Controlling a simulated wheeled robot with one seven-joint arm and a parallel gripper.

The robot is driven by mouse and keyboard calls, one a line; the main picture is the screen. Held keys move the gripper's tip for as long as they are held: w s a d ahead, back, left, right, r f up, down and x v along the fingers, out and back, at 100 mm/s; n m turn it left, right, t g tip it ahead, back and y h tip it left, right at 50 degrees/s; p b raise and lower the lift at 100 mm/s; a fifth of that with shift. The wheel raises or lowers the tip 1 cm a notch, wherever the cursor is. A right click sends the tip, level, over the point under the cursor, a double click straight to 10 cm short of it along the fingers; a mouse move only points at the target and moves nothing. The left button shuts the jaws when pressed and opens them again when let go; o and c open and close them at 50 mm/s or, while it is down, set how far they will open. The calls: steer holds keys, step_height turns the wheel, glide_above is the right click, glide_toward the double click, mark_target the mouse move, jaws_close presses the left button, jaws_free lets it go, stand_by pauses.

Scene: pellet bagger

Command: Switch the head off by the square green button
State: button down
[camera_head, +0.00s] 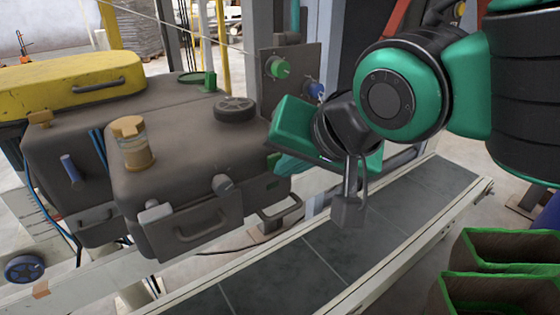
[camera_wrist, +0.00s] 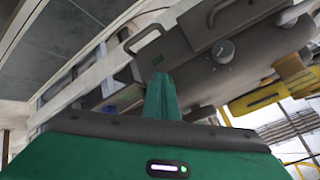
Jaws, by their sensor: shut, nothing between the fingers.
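The head is a dark grey-brown machine body (camera_head: 175,195) at the left-middle of the head view. A small green patch, which looks like the square green button (camera_head: 273,184), shows on its right end, right of a grey knob (camera_head: 222,184). My gripper (camera_head: 287,166) is shut and empty, close to that right end and just above the green patch. I cannot tell whether it touches. In the wrist view the shut green fingers (camera_wrist: 160,82) point at the machine's underside and edge, with the grey knob (camera_wrist: 222,50) beyond.
A round green knob (camera_head: 278,67) and a blue knob (camera_head: 314,91) sit on a panel behind my gripper. A conveyor (camera_head: 350,240) runs below. Green-edged bins (camera_head: 500,245) stand at right. A handle loop (camera_head: 282,212) juts out.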

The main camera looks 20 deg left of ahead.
steer(key=shift+s+d, duration=0.5)
steer(key=shift+d, duration=0.1)
steer(key=shift+s+d, duration=1.65)
steer(key=shift+d, duration=0.3)
steer(key=w+d+f+m+g+h, duration=0.1)
steer(key=w+d+f+h, duration=0.15)
steer(key=d, duration=0.65)
steer(key=w+d+f+m+h, duration=0.2)
steer(key=w+d+f, duration=0.15)
steer(key=d, duration=0.55)
steer(key=w+d+f+m+g+h, duration=0.1)
steer(key=w+d+f+h, duration=0.15)
steer(key=d, duration=0.55)
steer(key=s+d+f+m+g, duration=0.2)
steer(key=s+d+f, duration=0.2)
steer(key=s+d, duration=0.3)
steer(key=s+d+f+m+g+y, duration=0.1)
steer(key=s+d+f+g, duration=0.1)
steer(key=s+d+f, duration=0.2)
steer(key=s+d, duration=0.3)
steer(key=d, duration=0.5)
steer(key=shift+d+m, duration=0.25)
steer(key=shift+m, duration=0.15)
